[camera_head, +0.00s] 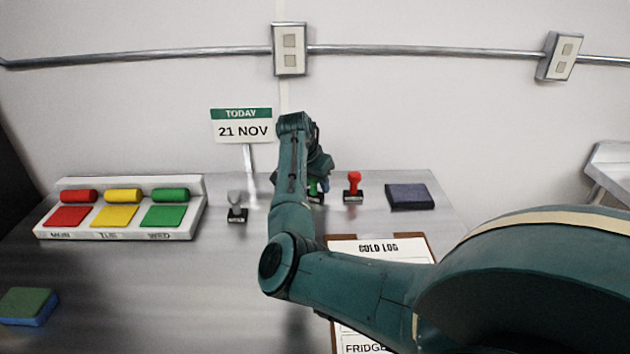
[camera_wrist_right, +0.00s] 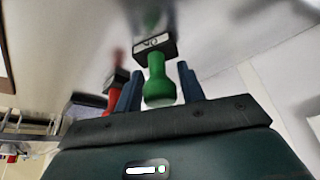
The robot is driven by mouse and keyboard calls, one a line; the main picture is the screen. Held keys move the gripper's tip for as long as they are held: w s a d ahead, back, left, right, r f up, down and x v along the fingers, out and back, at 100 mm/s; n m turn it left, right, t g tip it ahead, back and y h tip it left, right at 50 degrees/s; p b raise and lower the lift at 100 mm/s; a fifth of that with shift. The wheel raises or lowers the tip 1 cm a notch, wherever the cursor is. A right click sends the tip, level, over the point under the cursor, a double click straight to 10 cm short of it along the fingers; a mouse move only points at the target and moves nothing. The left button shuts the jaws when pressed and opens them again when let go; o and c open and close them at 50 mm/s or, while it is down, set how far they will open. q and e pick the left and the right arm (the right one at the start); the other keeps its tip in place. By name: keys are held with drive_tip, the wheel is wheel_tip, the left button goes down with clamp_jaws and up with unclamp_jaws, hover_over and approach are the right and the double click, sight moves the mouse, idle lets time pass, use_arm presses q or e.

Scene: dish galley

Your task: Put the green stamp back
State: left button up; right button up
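The green stamp (camera_head: 316,187) stands on the metal counter between the grey stamp (camera_head: 237,207) and the red stamp (camera_head: 353,184), partly hidden by my right arm in the head view. In the right wrist view its green handle (camera_wrist_right: 158,82) is between the two blue fingers of my right gripper (camera_wrist_right: 159,74), with a small gap showing on each side. Its dark base with a pale label (camera_wrist_right: 154,44) appears to rest on the counter. The right gripper looks open around the handle. My left gripper is in neither view.
A clipboard headed "COLD LOG" (camera_head: 378,246) lies under my right arm. A dark blue pad (camera_head: 410,196) is right of the red stamp. A white rack (camera_head: 190,225) with red, yellow and green pieces stands left. A date sign (camera_head: 242,131) stands behind; a sponge (camera_head: 27,306) lies front left.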

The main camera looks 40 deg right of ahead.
drive_tip(key=shift+o, duration=1.1)
drive_tip(key=shift+r, duration=0.15)
drive_tip(key=v, duration=1.2)
